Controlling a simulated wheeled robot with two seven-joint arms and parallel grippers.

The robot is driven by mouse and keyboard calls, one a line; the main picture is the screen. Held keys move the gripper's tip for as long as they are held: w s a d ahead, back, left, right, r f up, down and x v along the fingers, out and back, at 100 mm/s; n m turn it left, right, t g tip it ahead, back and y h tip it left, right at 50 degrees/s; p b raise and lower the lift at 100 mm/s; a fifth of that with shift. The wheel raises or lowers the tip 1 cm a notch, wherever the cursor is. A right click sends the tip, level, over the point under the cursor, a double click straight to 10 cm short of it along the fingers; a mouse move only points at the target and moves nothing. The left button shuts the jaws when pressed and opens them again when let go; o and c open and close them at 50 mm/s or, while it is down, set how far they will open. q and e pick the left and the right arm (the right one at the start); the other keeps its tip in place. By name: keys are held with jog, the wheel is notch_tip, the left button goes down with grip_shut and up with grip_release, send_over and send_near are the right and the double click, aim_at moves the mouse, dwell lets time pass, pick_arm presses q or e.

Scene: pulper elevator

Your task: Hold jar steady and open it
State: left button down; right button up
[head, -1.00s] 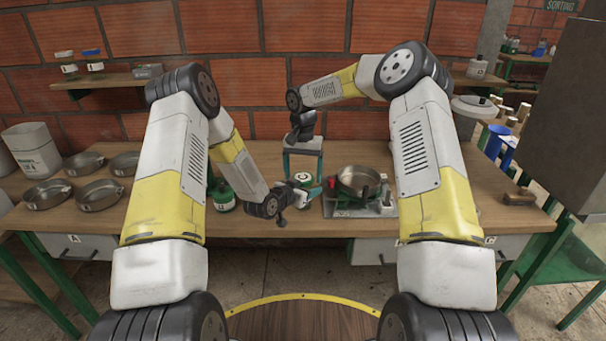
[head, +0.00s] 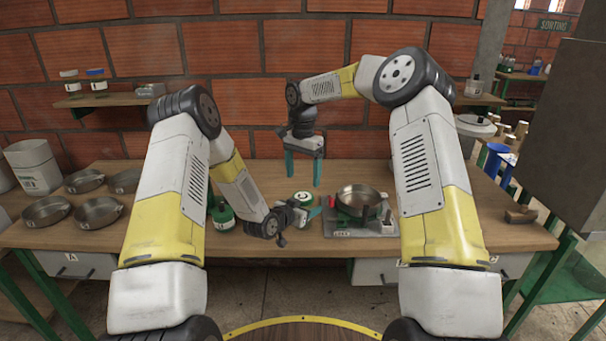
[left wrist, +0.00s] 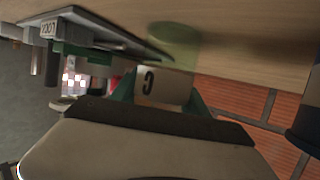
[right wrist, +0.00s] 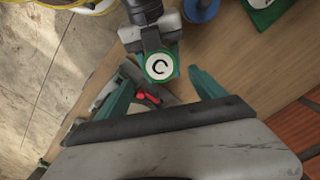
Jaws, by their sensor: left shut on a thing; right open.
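My left gripper (head: 303,213) is shut on the jar from the side. In the left wrist view its fingers flank the jar's white C label (left wrist: 163,86). My right gripper (head: 303,180) is open and points down above the jar. In the right wrist view its fingers (right wrist: 160,92) are spread wide, apart from the lid.
A second green jar (head: 222,216) stands left of the held one. A metal pan (head: 360,196) sits on a scale-like device (head: 345,230) to the right. Several metal pans (head: 100,213) lie at the left. The brick wall (head: 240,90) is behind the table.

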aim_at(303, 196)
jog(key=shift+r+m, duration=0.4)
jog(key=shift+m, duration=0.5)
jog(key=shift+f, duration=0.25)
notch_tip(303, 196, down, 7)
jog(key=shift+f, duration=0.15)
jog(key=c, duration=1.5)
jog(key=n, duration=0.6)
jog(key=shift+n, duration=0.3)
jog(key=o, duration=1.6)
